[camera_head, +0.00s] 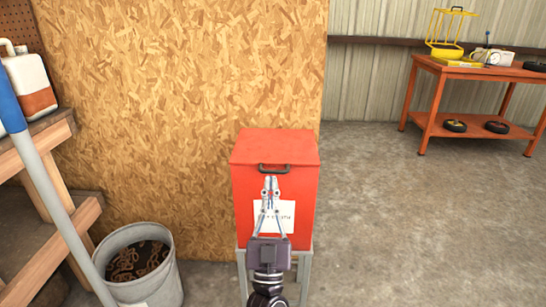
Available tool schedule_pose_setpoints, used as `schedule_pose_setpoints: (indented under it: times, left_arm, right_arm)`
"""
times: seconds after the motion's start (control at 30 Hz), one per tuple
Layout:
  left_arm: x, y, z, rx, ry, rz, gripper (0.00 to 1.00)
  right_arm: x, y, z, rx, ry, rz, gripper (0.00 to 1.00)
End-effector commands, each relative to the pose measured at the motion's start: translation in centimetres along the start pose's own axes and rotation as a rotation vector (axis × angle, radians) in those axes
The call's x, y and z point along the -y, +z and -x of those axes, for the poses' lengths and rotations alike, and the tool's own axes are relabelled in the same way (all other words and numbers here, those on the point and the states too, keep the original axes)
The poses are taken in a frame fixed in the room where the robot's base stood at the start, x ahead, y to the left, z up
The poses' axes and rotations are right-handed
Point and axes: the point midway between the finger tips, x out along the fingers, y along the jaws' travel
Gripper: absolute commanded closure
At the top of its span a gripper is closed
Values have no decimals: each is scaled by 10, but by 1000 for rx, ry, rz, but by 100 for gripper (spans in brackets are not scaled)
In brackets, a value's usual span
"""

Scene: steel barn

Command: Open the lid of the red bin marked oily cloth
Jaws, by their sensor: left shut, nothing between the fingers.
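The red bin (245,205) stands on a grey metal stand in front of the chipboard wall. Its red lid (275,146) lies flat and closed on top. A dark handle (274,168) sits at the lid's front edge. A white label is on the front face, its writing partly hidden by my gripper. My left gripper (270,182) is in front of the bin, pointing up, with its fingertips together and empty. The tips appear just below the handle; I cannot tell whether they touch it. My right gripper is not in view.
A grey bucket (117,292) holding brown chain-like items stands at the lower left. A wooden bench (45,133) with a white and brown jug is at the left. A red table (470,70) stands far right. The concrete floor right of the bin is clear.

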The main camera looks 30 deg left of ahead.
Motion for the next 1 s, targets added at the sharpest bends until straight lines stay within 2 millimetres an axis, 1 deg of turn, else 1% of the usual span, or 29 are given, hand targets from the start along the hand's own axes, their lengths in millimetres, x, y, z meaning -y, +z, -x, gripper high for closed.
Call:
schedule_pose_setpoints:
  times: [0.17, 0.5, 0.6, 0.7, 0.8, 1.0]
  left_arm:
    - [0, -2, -24, -5, -1, 1, 100]
    - [0, -2, -95, -4, 1, 1, 100]
    - [-1, -1, -112, -4, 2, 0, 100]
    - [-1, -1, -125, -2, 2, 0, 100]
    - [-1, 0, -133, 0, 2, 0, 100]
    - [-1, 0, -138, 1, 3, 0, 100]
  right_arm:
    - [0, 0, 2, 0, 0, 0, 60]
    - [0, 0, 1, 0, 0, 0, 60]
    - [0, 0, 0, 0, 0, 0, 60]
    - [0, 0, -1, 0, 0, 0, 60]
    - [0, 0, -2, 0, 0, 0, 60]
    - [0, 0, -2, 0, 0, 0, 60]
